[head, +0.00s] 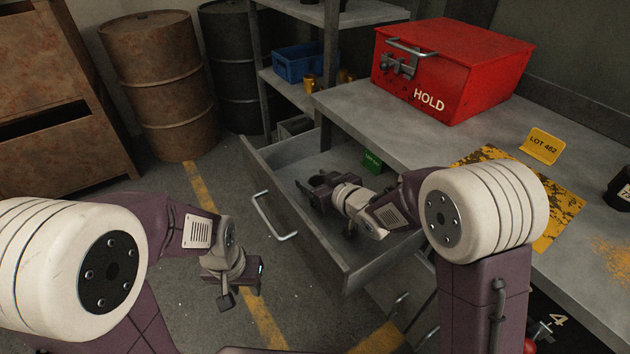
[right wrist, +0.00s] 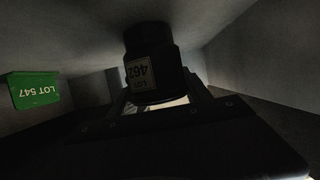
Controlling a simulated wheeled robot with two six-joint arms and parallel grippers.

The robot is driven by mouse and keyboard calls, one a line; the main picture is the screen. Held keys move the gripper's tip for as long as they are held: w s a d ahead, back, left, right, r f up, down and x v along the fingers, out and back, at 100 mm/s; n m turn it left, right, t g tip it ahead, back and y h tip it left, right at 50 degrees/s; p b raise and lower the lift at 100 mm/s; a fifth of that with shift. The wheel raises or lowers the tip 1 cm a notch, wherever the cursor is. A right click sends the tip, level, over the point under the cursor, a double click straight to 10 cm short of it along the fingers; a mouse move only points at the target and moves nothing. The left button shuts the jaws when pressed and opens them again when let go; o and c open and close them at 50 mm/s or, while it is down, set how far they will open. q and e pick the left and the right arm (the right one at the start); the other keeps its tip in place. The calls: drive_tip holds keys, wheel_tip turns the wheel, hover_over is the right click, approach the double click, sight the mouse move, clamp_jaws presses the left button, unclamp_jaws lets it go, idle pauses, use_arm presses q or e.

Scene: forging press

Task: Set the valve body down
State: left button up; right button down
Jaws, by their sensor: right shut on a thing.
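The valve body (right wrist: 152,62) is a dark, stubby part with a pale LOT 462 label, seen in the right wrist view. My right gripper (head: 318,190) is inside the open drawer (head: 345,262) under the bench. It is shut on the valve body, whose label reads upside down in the wrist view. In the head view I cannot make out the valve body at the dark gripper. Whether it touches the drawer floor I cannot tell. A green LOT 547 card (head: 372,162) stands in the drawer, also in the wrist view (right wrist: 34,90). My left gripper (head: 238,290) hangs over the floor; its opening is unclear.
A red HOLD box (head: 452,68) stands on the grey bench (head: 385,115). A yellow LOT 462 card (head: 541,146) stands by a worn yellow-and-black patch (head: 560,192). A dark part (head: 618,190) sits at the bench's right. The drawer walls enclose my right gripper.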

drive_tip(key=shift+c, duration=2.4)
unclamp_jaws()
drive_tip(key=shift+r+p, duration=0.25)
drive_tip(key=shift+p, duration=0.05)
drive_tip(key=p+v, duration=0.1)
drive_tip(key=v, duration=0.5)
drive_tip(key=shift+s+d+r+p, duration=0.1)
drive_tip(key=shift+d+p, duration=0.05)
drive_tip(key=shift+p, duration=0.25)
drive_tip(key=shift+s+d, duration=0.3)
drive_tip(key=shift+s, duration=0.2)
drive_tip(key=shift+r, duration=0.1)
